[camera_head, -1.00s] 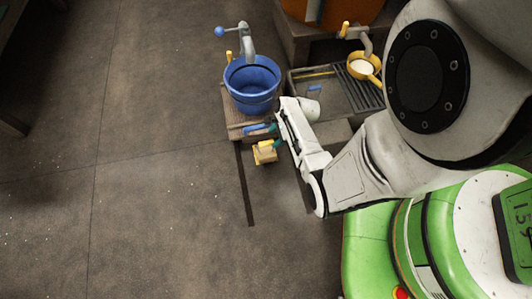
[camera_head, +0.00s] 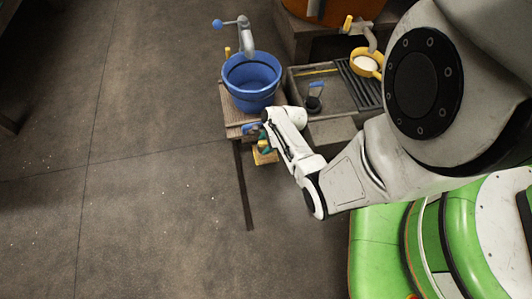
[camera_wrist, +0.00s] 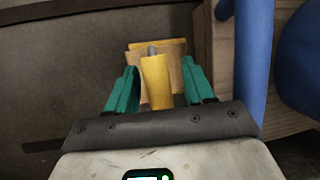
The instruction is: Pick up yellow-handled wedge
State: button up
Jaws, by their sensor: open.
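The yellow-handled wedge shows in the wrist view, its yellow handle (camera_wrist: 156,82) lying between my gripper's two green fingers. My gripper (camera_wrist: 160,85) is open, one finger on each side of the handle, with a visible gap at each side. A yellowish block (camera_wrist: 172,47), which seems to be the wedge's body, lies beyond the handle. In the head view, part of the yellow piece (camera_head: 265,156) shows low beside the wooden bench, and my gripper (camera_head: 263,144) partly hides it.
A blue bucket (camera_head: 251,83) stands on the wooden bench (camera_head: 232,117) under a grey tap. A blue bar (camera_wrist: 254,60) and the bench side are close right of my gripper. A sink (camera_head: 330,95) and yellow pan (camera_head: 366,65) lie to the right. Floor at left is clear.

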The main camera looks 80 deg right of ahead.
jog(key=shift+c, duration=0.4)
grip_shut()
jog(key=shift+r, duration=0.15)
